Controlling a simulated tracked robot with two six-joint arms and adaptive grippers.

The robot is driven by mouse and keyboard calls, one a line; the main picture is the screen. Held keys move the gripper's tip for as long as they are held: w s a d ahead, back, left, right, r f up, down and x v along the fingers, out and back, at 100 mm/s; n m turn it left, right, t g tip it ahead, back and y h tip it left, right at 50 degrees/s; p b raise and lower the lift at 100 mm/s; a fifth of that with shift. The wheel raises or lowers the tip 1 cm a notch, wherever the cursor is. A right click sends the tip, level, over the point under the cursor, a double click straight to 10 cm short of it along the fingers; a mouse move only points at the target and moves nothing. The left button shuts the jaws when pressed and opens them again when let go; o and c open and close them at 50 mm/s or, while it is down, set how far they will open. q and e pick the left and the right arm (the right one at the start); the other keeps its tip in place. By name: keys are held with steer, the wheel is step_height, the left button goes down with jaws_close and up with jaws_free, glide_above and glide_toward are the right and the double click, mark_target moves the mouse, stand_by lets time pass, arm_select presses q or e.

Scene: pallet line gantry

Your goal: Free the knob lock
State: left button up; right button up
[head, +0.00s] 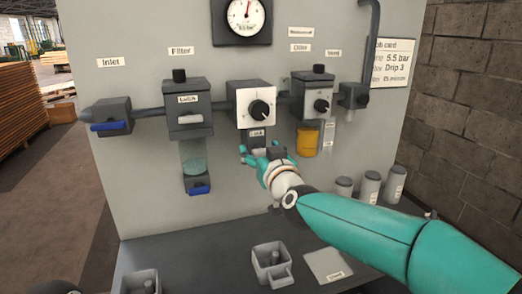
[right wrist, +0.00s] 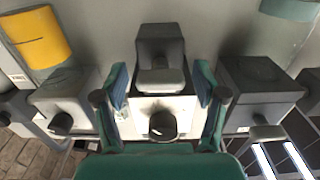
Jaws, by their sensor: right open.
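The knob lock (head: 256,135), a dark grey block with a small label, hangs below the white regulator box (head: 241,108) with its black knob (head: 260,110). My right gripper (head: 262,152) is just below it, its teal fingers spread. In the right wrist view, which is upside down, the grey lock block (right wrist: 160,78) stands between the open fingers of my right gripper (right wrist: 161,90). The knob (right wrist: 163,124) shows below it. My left gripper is not in view.
The filter (head: 187,112) is to the left and the oiler (head: 313,100) with a yellow bowl (head: 306,140) to the right. An inlet valve (head: 111,117) has a blue handle. Grey cylinders (head: 370,187) stand at the right. Holders (head: 272,264) sit on the bench below.

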steer(key=c, duration=1.2)
steer(key=shift+o, duration=0.2)
steer(key=shift+m, duration=0.4)
steer(key=m+b, duration=0.2)
steer(key=m, duration=0.1)
steer(key=shift+f+m, duration=0.15)
steer(key=shift+m, duration=0.25)
steer(key=m+b, duration=0.1)
steer(key=m, duration=0.3)
steer(key=shift+d+m+b, duration=0.15)
steer(key=shift+m+b, duration=0.15)
steer(key=shift+b, duration=0.1)
steer(key=m+b, duration=0.1)
steer(key=m, duration=0.3)
steer(key=shift+f, duration=0.2)
steer(key=m+b, duration=0.1)
steer(key=m, duration=0.3)
steer(key=shift+w+d+f+m+b, duration=0.1)
steer(key=shift+m+b, duration=0.2)
steer(key=shift+b, duration=0.05)
steer(key=shift+f, duration=0.1)
